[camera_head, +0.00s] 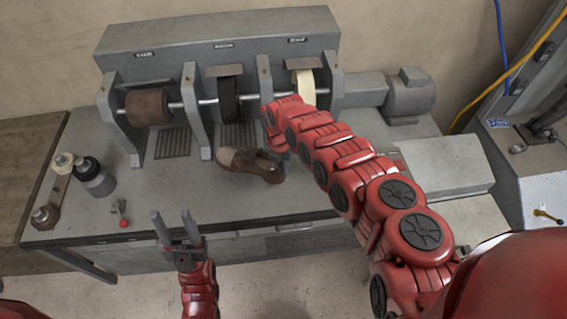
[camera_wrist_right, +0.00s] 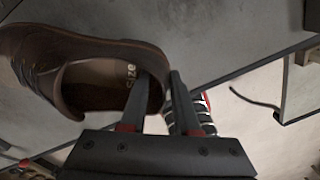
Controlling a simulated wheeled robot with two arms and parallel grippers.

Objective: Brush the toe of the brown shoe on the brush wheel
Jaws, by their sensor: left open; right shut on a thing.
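The brown shoe (camera_head: 248,162) is in front of the machine's middle wheel, its toe to the left and its heel to the right. My right gripper (camera_wrist_right: 163,84) is shut on the heel wall, one finger inside the shoe and one outside. The shoe's opening and pale insole also show in the right wrist view (camera_wrist_right: 100,78). In the head view the right fingertips are mostly hidden. The black wheel (camera_head: 224,100), which looks like the brush wheel, is behind the shoe and apart from it. My left gripper (camera_head: 172,214) is open and empty at the bench's front edge.
A brown roller (camera_head: 148,108) and a cream wheel (camera_head: 304,86) share the shaft with the black wheel. Grey upright supports (camera_head: 196,112) stand between them.

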